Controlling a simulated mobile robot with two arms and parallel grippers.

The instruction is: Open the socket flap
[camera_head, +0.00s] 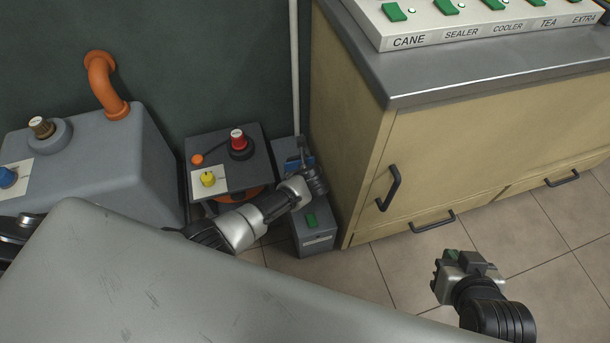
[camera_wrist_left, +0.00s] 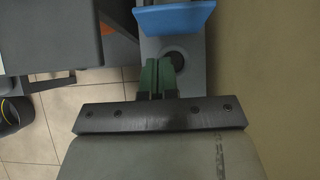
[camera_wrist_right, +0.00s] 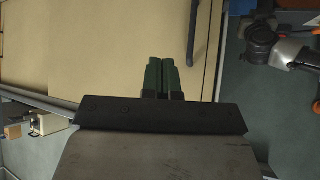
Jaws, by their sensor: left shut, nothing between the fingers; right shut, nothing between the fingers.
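The blue socket flap (camera_head: 292,164) is on the narrow grey box (camera_head: 316,238) beside the cabinet, partly hidden by my left gripper (camera_head: 302,150) in the head view. In the left wrist view the flap (camera_wrist_left: 176,18) shows as a tilted blue panel, with the dark round socket (camera_wrist_left: 175,57) uncovered just below it. My left gripper's green fingers (camera_wrist_left: 158,64) are together and empty, close to the socket; I cannot tell whether they touch anything. My right gripper (camera_head: 438,276) is shut and empty over the floor, in front of the cabinet; its green fingers (camera_wrist_right: 160,64) show in the right wrist view.
The beige cabinet (camera_head: 355,135) with black handles stands right of the box. Tiled floor (camera_head: 400,265) is open at right.

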